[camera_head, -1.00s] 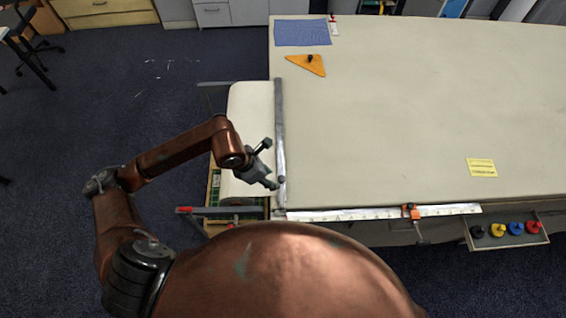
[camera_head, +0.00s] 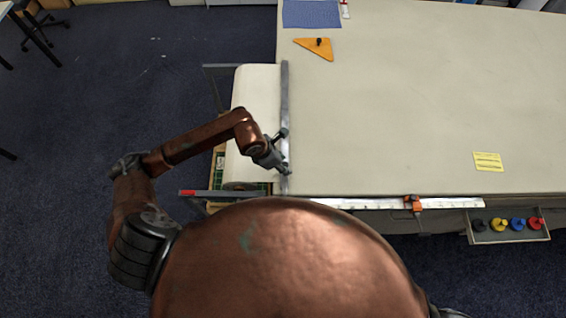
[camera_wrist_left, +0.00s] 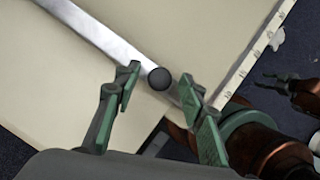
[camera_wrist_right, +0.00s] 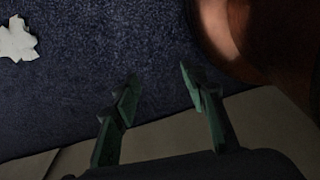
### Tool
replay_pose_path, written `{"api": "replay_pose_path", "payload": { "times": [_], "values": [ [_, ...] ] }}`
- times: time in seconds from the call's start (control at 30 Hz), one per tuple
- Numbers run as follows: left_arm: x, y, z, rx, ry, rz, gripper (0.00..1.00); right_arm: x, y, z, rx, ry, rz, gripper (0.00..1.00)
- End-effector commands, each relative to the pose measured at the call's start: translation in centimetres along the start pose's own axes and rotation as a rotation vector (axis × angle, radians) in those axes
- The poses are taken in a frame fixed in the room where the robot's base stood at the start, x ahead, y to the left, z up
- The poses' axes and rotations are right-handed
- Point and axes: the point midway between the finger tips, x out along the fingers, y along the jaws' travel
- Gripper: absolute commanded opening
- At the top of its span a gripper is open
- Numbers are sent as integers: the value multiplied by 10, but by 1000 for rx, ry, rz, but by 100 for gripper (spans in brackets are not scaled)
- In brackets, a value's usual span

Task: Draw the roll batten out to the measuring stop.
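The roll batten (camera_head: 284,110) is a grey metal bar across the left end of the cloth table, at the edge of the pale cloth roll (camera_head: 257,95). A dark round knob (camera_wrist_left: 160,78) sits on the bar. My left gripper (camera_head: 286,171) is at the batten's near end. In the left wrist view my left gripper (camera_wrist_left: 161,79) is open, with the knob between its fingertips and gaps on both sides. The measuring stop appears to be the orange clamp (camera_head: 413,203) on the white ruler (camera_head: 355,203) along the near edge. My right gripper (camera_wrist_right: 159,74) is open and empty over the floor.
An orange triangle (camera_head: 315,48) with a black knob and a blue cloth (camera_head: 312,13) lie at the far left. A yellow note (camera_head: 488,162) lies at right. A tray (camera_head: 510,238) of several coloured knobs hangs off the near edge. The tabletop's middle is clear.

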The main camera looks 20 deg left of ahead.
Motion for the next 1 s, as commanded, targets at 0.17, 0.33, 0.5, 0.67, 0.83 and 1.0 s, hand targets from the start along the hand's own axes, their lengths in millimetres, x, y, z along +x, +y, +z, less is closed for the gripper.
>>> {"api": "replay_pose_path", "payload": {
  "times": [0.17, 0.33, 0.5, 0.67, 0.83, 1.0],
  "values": [
    [0, 0, 0, 1, 0, 0, 34, 0, 0, 0, 0, 0, 0, 40],
    [0, 0, 0, 1, 0, 0, 22, 0, 0, 5, 1, -6, 0, 40],
    [0, 0, 0, 1, 0, 0, 11, 0, -1, 11, 2, -14, -1, 40],
    [0, 0, 0, 1, 0, 0, 0, 0, -1, 11, 2, -15, -1, 40],
    [0, 0, 0, 1, 0, 0, 0, 0, -1, 11, 2, -14, -1, 40],
    [0, 0, 0, 1, 0, 0, 0, 0, -1, 10, 2, -13, -1, 40]
  ]
}}
